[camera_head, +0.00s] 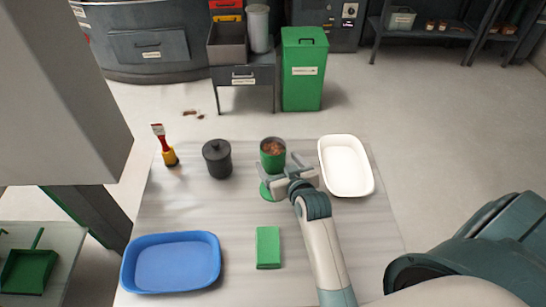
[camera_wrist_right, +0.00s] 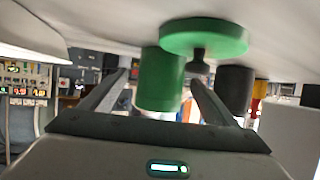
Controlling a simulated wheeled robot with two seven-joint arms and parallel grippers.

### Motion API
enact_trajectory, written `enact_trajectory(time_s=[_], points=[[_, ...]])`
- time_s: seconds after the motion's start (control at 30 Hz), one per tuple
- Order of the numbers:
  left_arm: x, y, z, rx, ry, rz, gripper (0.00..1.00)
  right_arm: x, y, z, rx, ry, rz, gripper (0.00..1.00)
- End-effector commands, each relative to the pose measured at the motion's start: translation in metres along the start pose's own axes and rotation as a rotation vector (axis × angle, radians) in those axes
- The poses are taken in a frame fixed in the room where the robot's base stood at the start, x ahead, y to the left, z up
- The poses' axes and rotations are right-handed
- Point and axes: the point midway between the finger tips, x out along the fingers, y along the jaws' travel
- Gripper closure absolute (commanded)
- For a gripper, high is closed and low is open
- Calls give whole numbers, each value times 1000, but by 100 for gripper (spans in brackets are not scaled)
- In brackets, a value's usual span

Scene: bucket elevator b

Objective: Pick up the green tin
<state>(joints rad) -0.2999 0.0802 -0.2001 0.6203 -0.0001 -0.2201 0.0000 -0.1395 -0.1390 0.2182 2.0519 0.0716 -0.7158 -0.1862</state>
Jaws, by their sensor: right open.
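The green tin (camera_head: 272,146) stands upright and open on the table, with brown contents showing at its top. Its round green lid (camera_head: 266,192) with a dark knob lies on the table just in front of it. My right gripper (camera_head: 280,174) is low at the tin's near side, jaws apart, partly covering the tin's lower part and the lid. In the right wrist view, which is upside down, the tin (camera_wrist_right: 158,88) shows between the open fingers; I cannot tell whether they touch it. The lid (camera_wrist_right: 203,38) is beside it, near one finger. My left gripper is not in view.
A dark lidded pot (camera_head: 217,160) and a red-handled brush in a yellow holder (camera_head: 169,157) stand left of the tin. A white tray (camera_head: 327,165) is close on the right. A blue tray (camera_head: 129,262) and a green block (camera_head: 268,248) lie nearer.

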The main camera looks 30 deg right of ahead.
Motion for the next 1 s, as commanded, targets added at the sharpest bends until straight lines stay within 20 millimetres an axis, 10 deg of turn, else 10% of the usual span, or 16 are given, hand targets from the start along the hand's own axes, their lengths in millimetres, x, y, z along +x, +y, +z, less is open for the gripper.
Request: enact_trajectory(time_s=[1.0], points=[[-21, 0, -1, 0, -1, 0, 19, 52, -2, 2, -1, 0, 0, 19]])
